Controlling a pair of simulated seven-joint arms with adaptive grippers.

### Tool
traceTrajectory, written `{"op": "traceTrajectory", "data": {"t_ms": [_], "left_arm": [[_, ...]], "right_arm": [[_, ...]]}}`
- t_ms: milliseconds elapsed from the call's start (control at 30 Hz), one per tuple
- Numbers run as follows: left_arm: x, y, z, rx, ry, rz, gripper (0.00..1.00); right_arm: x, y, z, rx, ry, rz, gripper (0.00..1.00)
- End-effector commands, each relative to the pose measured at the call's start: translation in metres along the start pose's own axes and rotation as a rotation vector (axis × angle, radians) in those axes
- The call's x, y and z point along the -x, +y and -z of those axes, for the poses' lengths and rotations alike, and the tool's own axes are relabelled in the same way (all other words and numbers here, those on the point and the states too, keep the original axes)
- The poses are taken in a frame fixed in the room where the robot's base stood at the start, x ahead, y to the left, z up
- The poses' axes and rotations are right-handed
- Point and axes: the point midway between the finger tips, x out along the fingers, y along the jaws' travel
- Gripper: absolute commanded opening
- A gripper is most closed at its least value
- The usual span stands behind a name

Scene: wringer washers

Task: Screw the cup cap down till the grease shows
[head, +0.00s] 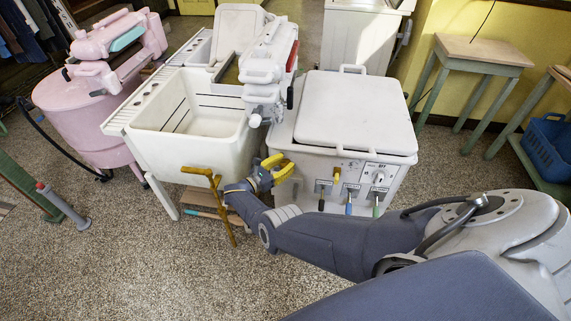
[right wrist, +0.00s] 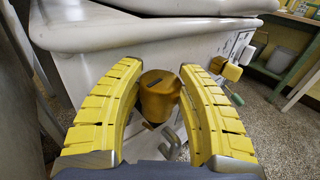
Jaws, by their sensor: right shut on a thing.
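The cup cap (right wrist: 158,95) is a brass-coloured round cap with a dark slot-like mark on its top, low beside the white washer's body. It shows in the right wrist view between the two yellow fingers of my right gripper (right wrist: 158,100), which is shut on it. In the head view my right gripper (head: 268,172) is at the near left corner of the white washer (head: 345,120), and its fingers hide the cap. The cup below the cap is mostly hidden, and I cannot make out any grease. My left gripper is not in view.
A rust-yellow T-handled rod (head: 222,205) stands just left of my right gripper, before the cream tub (head: 195,115). Coloured levers (head: 348,203) stick out of the washer's front on the right. A pink washer (head: 85,110) stands far left. The front floor is clear.

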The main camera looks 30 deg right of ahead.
Motion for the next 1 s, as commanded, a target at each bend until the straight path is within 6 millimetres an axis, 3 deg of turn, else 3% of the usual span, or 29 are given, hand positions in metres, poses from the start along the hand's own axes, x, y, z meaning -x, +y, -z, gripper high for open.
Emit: {"op": "traceTrajectory", "data": {"t_ms": [267,300,500,767,1000], "left_arm": [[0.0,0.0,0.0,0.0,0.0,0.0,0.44],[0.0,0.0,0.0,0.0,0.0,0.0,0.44],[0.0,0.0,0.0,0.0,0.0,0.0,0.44],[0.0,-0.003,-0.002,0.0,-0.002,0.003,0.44],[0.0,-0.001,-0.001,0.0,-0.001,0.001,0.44]], "right_arm": [[-0.001,-0.001,0.0,0.002,-0.002,0.002,0.08],[-0.001,-0.001,0.0,0.002,-0.002,0.002,0.4],[-0.001,-0.001,0.0,0.001,-0.001,0.001,0.62],[0.001,0.0,0.0,0.001,0.0,0.0,0.62],[0.025,0.0,0.001,0.001,0.001,-0.002,0.62]]}}
